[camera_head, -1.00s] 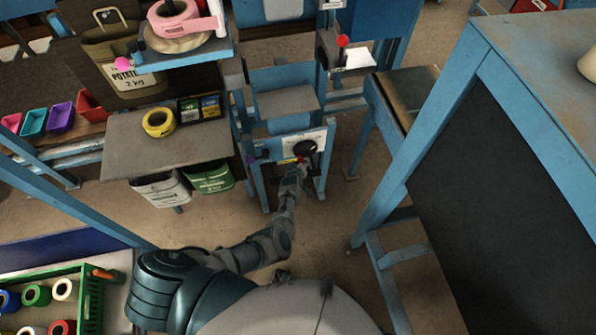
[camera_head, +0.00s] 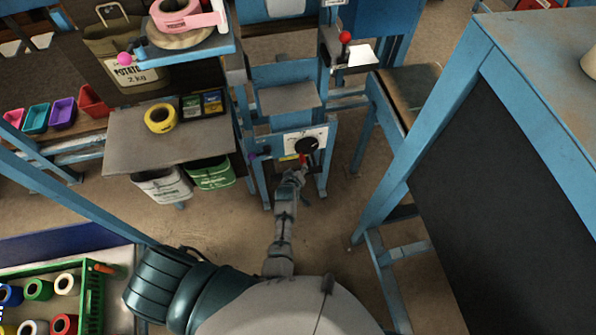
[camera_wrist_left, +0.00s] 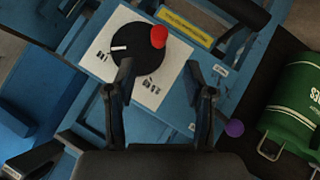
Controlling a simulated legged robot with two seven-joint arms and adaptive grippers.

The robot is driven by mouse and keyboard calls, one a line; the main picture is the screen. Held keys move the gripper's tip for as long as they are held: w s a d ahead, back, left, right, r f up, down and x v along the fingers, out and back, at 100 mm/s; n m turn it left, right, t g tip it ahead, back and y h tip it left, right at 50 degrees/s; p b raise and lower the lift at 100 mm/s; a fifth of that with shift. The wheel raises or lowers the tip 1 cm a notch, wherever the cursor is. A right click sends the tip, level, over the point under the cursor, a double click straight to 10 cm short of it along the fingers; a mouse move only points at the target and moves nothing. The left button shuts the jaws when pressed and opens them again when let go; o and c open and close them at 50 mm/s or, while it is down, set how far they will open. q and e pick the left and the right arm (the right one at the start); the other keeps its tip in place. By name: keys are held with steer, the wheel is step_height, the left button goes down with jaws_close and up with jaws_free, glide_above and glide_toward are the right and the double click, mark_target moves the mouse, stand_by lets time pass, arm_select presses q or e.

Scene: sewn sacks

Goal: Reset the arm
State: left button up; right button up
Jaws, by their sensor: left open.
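My left gripper (camera_head: 300,172) reaches forward, low in front of a blue machine frame (camera_head: 262,160). In the left wrist view its two fingers (camera_wrist_left: 160,95) are spread apart with nothing between them. A black round knob (camera_wrist_left: 137,48) with a red tip (camera_wrist_left: 158,37) sits on a white marked panel (camera_wrist_left: 150,78) just beyond the fingers. The left finger's tip overlaps the knob's lower edge in the picture; I cannot tell whether they touch. In the head view the knob (camera_head: 306,145) is just above the gripper. My right gripper is not in view.
A grey table (camera_head: 130,140) with yellow tape (camera_head: 161,118) stands left. A blue-framed bench (camera_head: 405,170) is at the right. A green crate (camera_head: 95,290) holds several spools. A purple ball (camera_wrist_left: 234,128) is near the right finger.

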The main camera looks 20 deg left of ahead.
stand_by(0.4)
arm_select(q)
steer(key=s+d+f+m+g+h, duration=0.15)
steer(key=s+f+m+g, duration=0.4)
steer(key=s+f, duration=1.15)
steer(key=s+a+f+m+g, duration=0.1)
steer(key=s+f+m, duration=0.2)
steer(key=s, duration=0.9)
steer(key=s+a+f+m+g, duration=0.1)
steer(key=s+f+m+g, duration=0.1)
steer(key=s+f, duration=0.5)
steer(key=s+m, duration=0.1)
steer(key=s, duration=0.5)
steer(key=shift+a, duration=0.4)
steer(key=shift+w+m, duration=0.1)
steer(key=shift+m, duration=0.15)
